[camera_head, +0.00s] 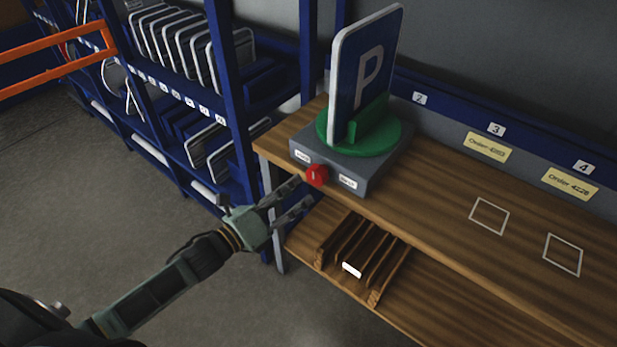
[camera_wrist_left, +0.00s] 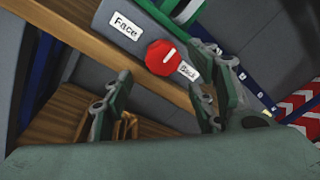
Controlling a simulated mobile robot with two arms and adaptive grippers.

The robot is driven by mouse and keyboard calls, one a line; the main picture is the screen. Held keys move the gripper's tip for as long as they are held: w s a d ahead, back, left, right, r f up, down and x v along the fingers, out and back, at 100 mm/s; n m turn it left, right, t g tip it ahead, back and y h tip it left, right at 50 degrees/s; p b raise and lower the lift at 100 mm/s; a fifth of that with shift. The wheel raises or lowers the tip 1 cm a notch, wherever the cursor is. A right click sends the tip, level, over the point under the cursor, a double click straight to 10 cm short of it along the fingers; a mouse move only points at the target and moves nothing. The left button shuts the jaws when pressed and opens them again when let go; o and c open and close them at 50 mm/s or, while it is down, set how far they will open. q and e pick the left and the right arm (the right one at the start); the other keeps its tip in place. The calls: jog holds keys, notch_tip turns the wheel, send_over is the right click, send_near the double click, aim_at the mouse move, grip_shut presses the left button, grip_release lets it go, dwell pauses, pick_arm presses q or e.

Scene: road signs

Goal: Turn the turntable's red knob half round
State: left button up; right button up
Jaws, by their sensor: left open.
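The turntable has a grey base (camera_head: 362,178) on the wooden bench and a green round plate (camera_head: 389,139). A blue parking sign (camera_head: 366,72) with a white P stands upright in the green holder. The red knob (camera_head: 317,176) is on the front of the base, between two white labels; in the left wrist view the knob (camera_wrist_left: 164,57) carries a white mark, with labels "Face" and "Back" beside it. My left gripper (camera_head: 304,192) is open, just in front of and below the knob, apart from it. In the left wrist view its fingers (camera_wrist_left: 165,80) are spread with nothing between them. My right gripper is not in view.
A wooden slotted rack (camera_head: 376,285) sits on the shelf below the bench top. Blue shelving (camera_head: 228,85) with several signs stands at left, with an orange rail (camera_head: 60,62) beyond. The bench top (camera_head: 440,190) right of the turntable is clear, with white outlined squares.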

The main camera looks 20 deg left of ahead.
aim_at(311, 179)
pick_arm(q)
jog(key=x, duration=0.4)
jog(key=shift+w+r+p, duration=0.1)
jog(key=shift+w+p, duration=0.1)
jog(key=shift+p, duration=0.1)
jog(key=shift+x, duration=1)
jog(key=shift+d, duration=0.1)
jog(key=c, duration=1.1)
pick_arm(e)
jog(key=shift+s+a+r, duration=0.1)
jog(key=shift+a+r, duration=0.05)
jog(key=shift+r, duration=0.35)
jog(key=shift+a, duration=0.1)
